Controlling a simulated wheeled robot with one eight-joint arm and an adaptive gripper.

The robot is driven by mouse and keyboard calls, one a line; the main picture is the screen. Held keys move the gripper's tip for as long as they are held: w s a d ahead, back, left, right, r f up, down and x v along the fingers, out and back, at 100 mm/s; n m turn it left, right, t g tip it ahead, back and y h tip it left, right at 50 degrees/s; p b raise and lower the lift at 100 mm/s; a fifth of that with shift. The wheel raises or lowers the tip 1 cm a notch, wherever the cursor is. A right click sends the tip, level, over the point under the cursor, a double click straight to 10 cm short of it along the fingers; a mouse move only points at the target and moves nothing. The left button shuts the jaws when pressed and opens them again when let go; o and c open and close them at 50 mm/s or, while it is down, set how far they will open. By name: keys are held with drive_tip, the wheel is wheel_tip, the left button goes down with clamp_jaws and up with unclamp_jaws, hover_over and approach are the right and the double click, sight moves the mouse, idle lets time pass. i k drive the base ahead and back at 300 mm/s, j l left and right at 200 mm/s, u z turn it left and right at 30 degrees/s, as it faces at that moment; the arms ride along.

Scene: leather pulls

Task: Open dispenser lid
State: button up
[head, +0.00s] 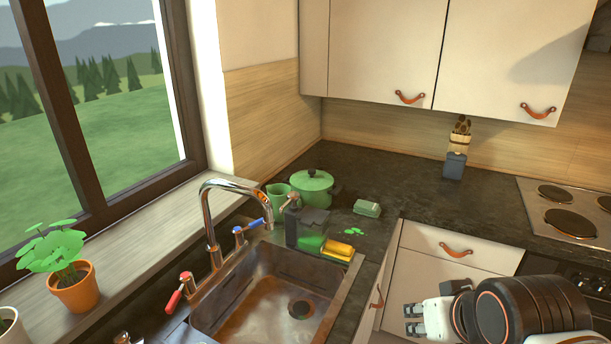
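A dark dispenser with a pump-like top (292,218) stands upright behind the sink, beside a grey caddy (314,220). I cannot make out its lid clearly or tell whether it is open. My gripper (414,319) is at the bottom right, in front of the white cabinets and well away from the dispenser. Its two fingertips look apart, with nothing seen between them.
The sink (262,291) has a tall chrome tap (211,215) with red and blue handles. A green sponge (311,243), a yellow sponge (337,250), a green pot (311,190) and a green soap dish (367,208) are near the dispenser.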

sight(309, 216)
drive_tip(key=i+l+u, duration=0.1)
drive_tip(key=i+l, duration=0.3)
drive_tip(key=i, duration=0.15)
drive_tip(key=i+l, duration=0.4)
drive_tip(key=i+u, duration=0.15)
drive_tip(key=u, duration=1.5)
